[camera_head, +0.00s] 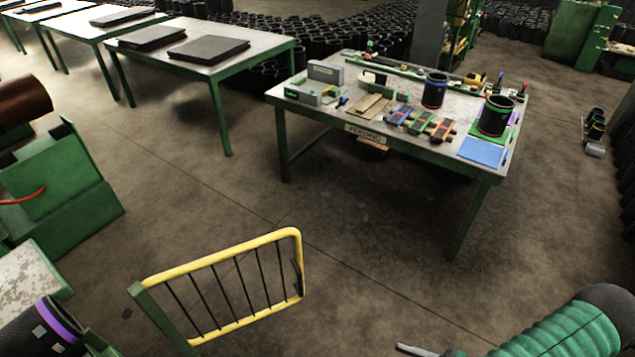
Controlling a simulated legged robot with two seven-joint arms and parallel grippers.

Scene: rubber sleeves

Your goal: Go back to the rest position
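The task names no object of its own. A green ribbed arm (560,330), which looks like mine on the right, comes in at the bottom right corner. A grey metal tip (416,349) shows at the bottom edge beside it, apparently part of my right gripper. The rest of it is cut off by the frame, so I cannot tell whether it is open or shut. Nothing is seen held in it. My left gripper is not in view.
A green-legged work table (330,140) carries two black sleeves (434,90) (495,115) and tools. A yellow-framed barrier (222,285) stands at front centre. A purple-banded sleeve (40,328) is at lower left. Floor (390,260) between barrier and table is clear.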

